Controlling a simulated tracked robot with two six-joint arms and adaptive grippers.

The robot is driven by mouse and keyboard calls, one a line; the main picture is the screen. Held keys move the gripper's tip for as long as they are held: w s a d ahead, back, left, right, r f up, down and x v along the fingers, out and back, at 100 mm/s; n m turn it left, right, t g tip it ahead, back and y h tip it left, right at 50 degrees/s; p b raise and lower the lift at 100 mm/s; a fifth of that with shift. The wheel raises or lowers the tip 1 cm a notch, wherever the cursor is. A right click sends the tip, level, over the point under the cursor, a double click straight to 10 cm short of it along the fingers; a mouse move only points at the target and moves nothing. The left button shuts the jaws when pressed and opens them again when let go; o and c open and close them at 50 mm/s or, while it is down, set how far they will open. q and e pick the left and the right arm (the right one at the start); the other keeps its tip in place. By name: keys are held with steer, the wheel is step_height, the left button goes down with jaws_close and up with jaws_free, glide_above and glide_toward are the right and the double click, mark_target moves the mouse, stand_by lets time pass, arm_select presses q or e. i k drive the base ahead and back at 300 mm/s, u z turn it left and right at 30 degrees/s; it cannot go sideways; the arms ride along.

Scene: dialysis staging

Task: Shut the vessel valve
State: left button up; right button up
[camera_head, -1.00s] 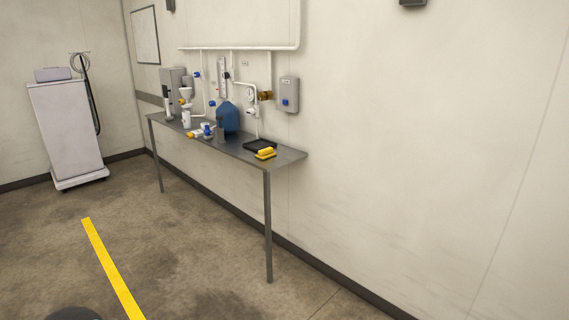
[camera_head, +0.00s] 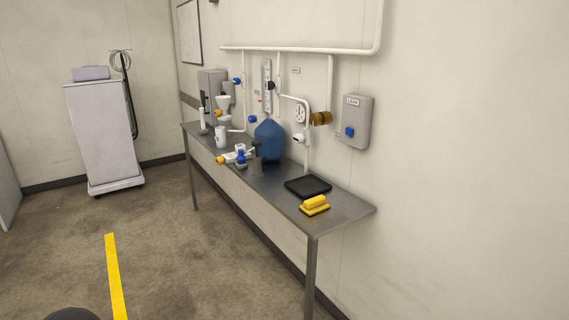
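A blue vessel (camera_head: 269,141) stands on the steel bench (camera_head: 345,208) against the wall. A small blue knob (camera_head: 252,119) shows just left of its neck. A white fitting with a blue handle (camera_head: 241,157) and a yellow end lies on the bench in front of the vessel. Another blue knob (camera_head: 237,82) sits higher on the wall piping. I cannot tell which of these is the vessel valve, or whether any is open or shut. Neither of my grippers is in view.
A grey wall box (camera_head: 356,122) with a blue knob hangs right of a brass fitting (camera_head: 320,118). A black tray (camera_head: 308,187) and a yellow block (camera_head: 314,205) lie at the bench's near end. A white wheeled cabinet (camera_head: 103,135) stands left. The floor before the bench is clear.

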mark_target(269, 84)
steer(key=u, duration=0.1)
steer(key=i, duration=1.15)
steer(key=k, duration=1)
steer(key=u, duration=1.05)
steer(key=i, duration=1.35)
steer(key=u, duration=0.35)
steer(key=i, duration=1.35)
steer(key=z, duration=1.15)
steer(key=i, duration=0.65)
steer(key=z, duration=0.35)
steer(key=k, duration=0.35)
steer(key=z, duration=0.05)
